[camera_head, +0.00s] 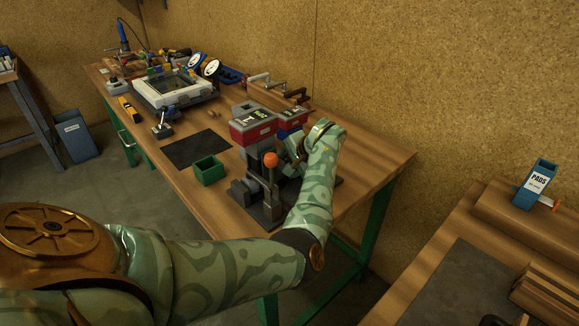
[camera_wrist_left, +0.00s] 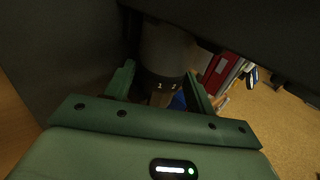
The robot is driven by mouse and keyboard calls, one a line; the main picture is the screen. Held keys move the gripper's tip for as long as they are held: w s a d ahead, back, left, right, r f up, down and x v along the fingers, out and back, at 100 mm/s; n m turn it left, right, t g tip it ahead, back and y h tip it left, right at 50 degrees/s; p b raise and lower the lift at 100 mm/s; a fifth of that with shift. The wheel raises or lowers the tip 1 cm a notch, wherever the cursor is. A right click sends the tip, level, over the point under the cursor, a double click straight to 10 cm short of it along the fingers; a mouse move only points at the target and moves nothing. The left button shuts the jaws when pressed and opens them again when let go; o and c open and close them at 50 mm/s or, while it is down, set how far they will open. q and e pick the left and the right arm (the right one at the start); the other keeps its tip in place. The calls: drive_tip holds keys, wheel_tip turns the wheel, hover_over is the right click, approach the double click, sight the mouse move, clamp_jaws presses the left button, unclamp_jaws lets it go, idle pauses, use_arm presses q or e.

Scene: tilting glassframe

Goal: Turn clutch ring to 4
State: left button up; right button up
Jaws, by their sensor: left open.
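A dark ring with small pale marks that look like 1 and 2, the clutch ring (camera_wrist_left: 150,80), shows in the left wrist view below a grey rounded body (camera_wrist_left: 165,48). My left gripper (camera_wrist_left: 160,74) is open, with one green finger on each side of the ring; I cannot tell whether they touch it. In the head view my left gripper (camera_head: 295,150) is at the dark grey fixture with an orange knob (camera_head: 270,160) on the bench. My forearm and hand hide the ring there. My right gripper is not in view.
A black mat (camera_head: 197,149) lies further left. A second table with a blue PADS holder (camera_head: 535,185) is at right.

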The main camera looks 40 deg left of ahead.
use_arm(q)
drive_tip(key=shift+a, duration=0.1)
drive_tip(key=c, duration=0.7)
drive_tip(key=shift+f, duration=0.1)
